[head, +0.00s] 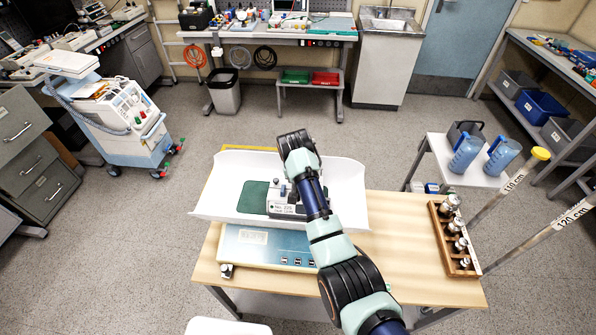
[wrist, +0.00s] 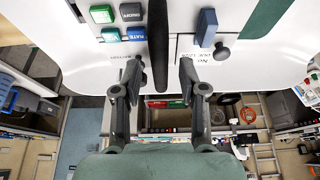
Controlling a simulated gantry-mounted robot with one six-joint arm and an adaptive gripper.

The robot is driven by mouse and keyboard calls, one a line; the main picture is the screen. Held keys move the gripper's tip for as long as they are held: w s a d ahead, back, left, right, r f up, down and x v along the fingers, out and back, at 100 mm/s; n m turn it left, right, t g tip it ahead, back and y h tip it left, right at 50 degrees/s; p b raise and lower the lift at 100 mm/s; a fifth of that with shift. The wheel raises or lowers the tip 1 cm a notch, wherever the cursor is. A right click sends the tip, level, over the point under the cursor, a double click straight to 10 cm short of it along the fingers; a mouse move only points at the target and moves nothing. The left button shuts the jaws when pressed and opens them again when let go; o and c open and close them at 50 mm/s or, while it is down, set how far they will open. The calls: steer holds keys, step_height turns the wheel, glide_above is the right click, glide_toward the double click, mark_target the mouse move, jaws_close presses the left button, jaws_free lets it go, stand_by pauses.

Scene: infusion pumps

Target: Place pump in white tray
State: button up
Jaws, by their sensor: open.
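The white tray (head: 350,185) is a wide, curved pan on a blue scale on the wooden table in the head view. A pump with a white labelled front (head: 288,210) is inside the tray, partly hidden by my arm. The wrist view shows the pump's pale face (wrist: 180,50) with green and blue buttons and a dark upright bar. My gripper (wrist: 160,76) is open, one finger on each side of the bar's lower end. I cannot tell whether the fingers touch the pump. In the head view my arm hides the fingers.
The blue scale (head: 260,247) sits under the tray. A wooden rack with several bottles (head: 455,240) stands at the table's right end. Between them the tabletop (head: 405,230) is clear. Two blue jugs (head: 466,153) stand on a white side table behind.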

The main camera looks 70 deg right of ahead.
steer(key=p+v, duration=0.1)
steer(key=v, duration=0.9)
steer(key=shift+p, duration=0.3)
steer(key=w+a+n+t, duration=0.35)
steer(key=w+a, duration=0.25)
steer(key=a, duration=0.7)
steer(key=w+a+n+t, duration=0.2)
steer(key=w+a+n, duration=0.25)
steer(key=a, duration=0.75)
steer(key=s+a+r+n+t+y, duration=0.1)
steer(key=s+a+r+n+t, duration=0.1)
steer(key=a, duration=0.6)
steer(key=s+a+r+n+t+y, duration=0.1)
steer(key=s+a+r+n+t, duration=0.1)
steer(key=a, duration=0.6)
steer(key=s+a+r+n+t+y, duration=0.2)
steer(key=a, duration=0.6)
steer(key=shift+a+n, duration=0.2)
steer(key=shift+n, duration=0.2)
steer(key=shift+s, duration=0.15)
